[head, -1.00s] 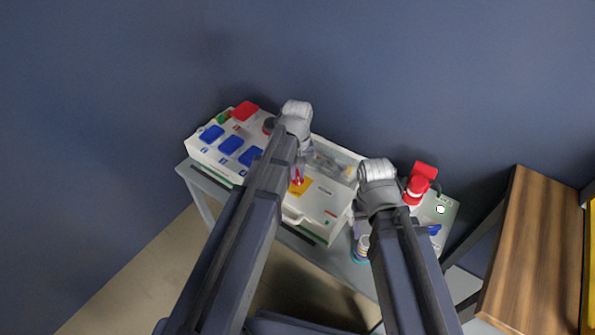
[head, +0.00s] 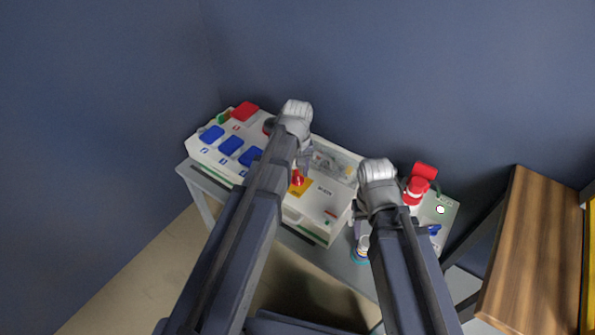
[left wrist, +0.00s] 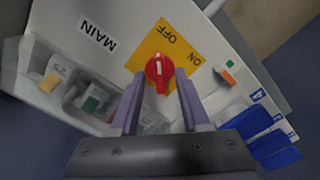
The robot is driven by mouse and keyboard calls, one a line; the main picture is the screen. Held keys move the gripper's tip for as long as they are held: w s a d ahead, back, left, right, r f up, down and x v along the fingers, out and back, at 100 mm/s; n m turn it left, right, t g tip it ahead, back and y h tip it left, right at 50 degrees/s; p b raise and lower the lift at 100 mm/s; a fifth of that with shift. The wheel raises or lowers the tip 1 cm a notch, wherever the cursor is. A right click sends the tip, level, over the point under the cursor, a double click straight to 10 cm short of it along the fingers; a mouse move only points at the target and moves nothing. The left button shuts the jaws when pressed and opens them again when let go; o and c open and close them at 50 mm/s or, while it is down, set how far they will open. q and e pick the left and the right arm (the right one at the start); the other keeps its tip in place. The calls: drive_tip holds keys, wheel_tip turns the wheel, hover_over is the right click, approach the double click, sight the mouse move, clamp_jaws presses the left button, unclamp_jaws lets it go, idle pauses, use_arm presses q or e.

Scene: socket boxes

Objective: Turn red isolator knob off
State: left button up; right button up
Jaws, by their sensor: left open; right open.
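The red isolator knob (left wrist: 158,72) sits on a yellow plate (left wrist: 146,52) marked OFF and ON on the white box. In the left wrist view its white mark points towards the picture's top, nearer the OFF word than ON. In the head view the knob (head: 297,178) shows beside my left gripper (head: 303,162). In the left wrist view my left gripper (left wrist: 158,77) is open, with one finger on each side of the knob. Contact cannot be told. My right gripper (head: 357,226) is open, partly hidden by its arm, at the white box's right side.
A white socket box with blue covers (head: 231,145) and a red cover (head: 245,111) stands left. A clear-lidded compartment (head: 333,163) is behind the knob. All are on a grey table (head: 340,262).

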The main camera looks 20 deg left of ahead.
sight(298, 175)
use_arm(q)
wheel_tip(298, 175, up, 8)
drive_tip(key=p, duration=0.7)
drive_tip(key=shift+f, duration=0.15)
drive_tip(key=s+d+r+m+p, duration=0.4)
drive_tip(key=s+d, duration=0.1)
drive_tip(key=s, duration=0.2)
drive_tip(key=s+d+r+m+y+p, duration=0.1)
drive_tip(key=s+d+r+m+p, duration=0.3)
drive_tip(key=s, duration=0.3)
drive_tip(key=shift+s+d+m, duration=0.3)
drive_tip(key=shift+d+m, duration=0.2)
drive_tip(key=shift+d, duration=0.2)
drive_tip(key=shift+d, duration=0.1)
